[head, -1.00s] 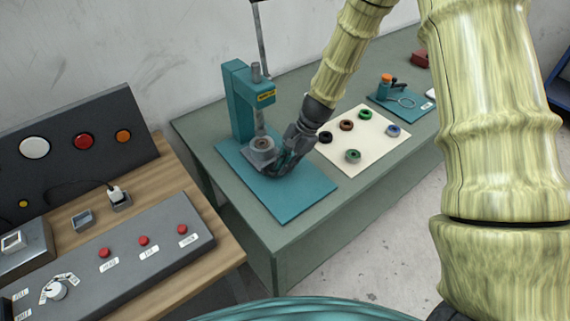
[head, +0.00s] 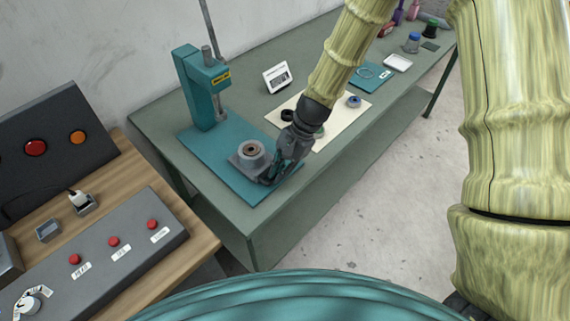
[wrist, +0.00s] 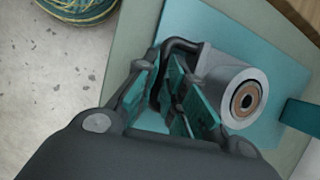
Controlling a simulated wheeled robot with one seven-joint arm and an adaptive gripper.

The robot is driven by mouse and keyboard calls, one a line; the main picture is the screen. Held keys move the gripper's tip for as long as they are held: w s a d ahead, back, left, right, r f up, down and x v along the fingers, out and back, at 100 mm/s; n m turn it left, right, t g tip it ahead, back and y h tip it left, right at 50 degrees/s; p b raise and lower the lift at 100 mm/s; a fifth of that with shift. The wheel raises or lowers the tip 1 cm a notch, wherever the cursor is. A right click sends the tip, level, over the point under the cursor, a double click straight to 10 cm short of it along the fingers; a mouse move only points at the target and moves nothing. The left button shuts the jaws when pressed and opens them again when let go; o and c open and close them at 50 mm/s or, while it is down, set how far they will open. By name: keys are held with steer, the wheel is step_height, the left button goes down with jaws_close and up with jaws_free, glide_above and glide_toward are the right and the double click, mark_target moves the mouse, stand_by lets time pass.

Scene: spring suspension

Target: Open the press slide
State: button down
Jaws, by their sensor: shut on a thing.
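The teal press (head: 203,92) stands at the back of its teal base plate (head: 207,150) in the head view. The grey press slide (head: 236,165), with a round cup (head: 251,154) on it, sits on the plate in front of the press, clear of the ram (head: 217,103). A copper-coloured ring with a dark centre lies in the cup. My gripper (head: 270,181) is at the slide's front right side. In the wrist view, my gripper (wrist: 172,75) is shut on the dark handle (wrist: 183,44) of the slide; the fingers hide part of it.
A cream mat (head: 345,119) with rings lies right of the plate, partly behind my arm. A white display (head: 277,79) stands behind it. A button console (head: 120,245) is on the wooden bench at left. Floor is free in front of the green table.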

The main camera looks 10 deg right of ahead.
steer(key=shift+w, duration=0.1)
steer(key=c, duration=1.5)
jaws_free()
steer(key=shift+v, duration=6.05)
